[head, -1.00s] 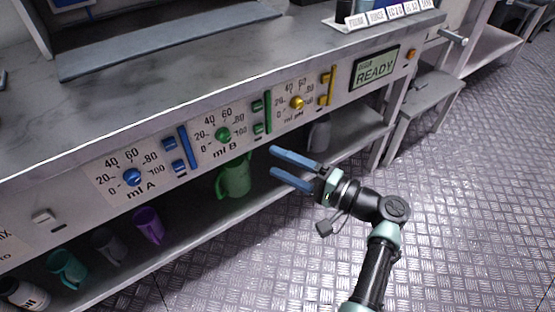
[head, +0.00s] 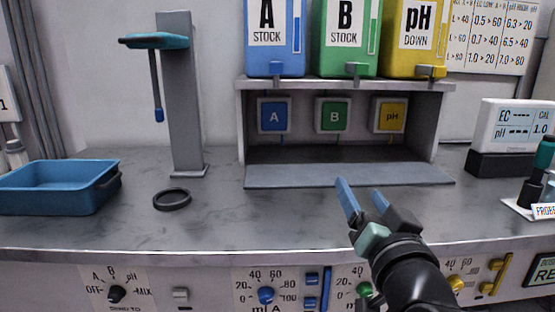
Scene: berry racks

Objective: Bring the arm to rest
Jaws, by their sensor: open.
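My gripper (head: 360,196) is in the head view, right of centre, in front of the workbench. Its two blue fingers are apart and nothing is between them. It points up and away, and in the picture it overlaps the bench top (head: 300,220) just before the grey shelf lip (head: 345,175). I cannot tell how far it is from the bench. Most of my arm is below the frame.
The blue A (head: 275,60), green B (head: 347,60) and yellow pH (head: 414,60) stock containers sit above the recess. A blue tray (head: 60,188), a black ring (head: 172,199) and a grey stand (head: 181,95) are left. An EC/pH meter (head: 515,128) is right.

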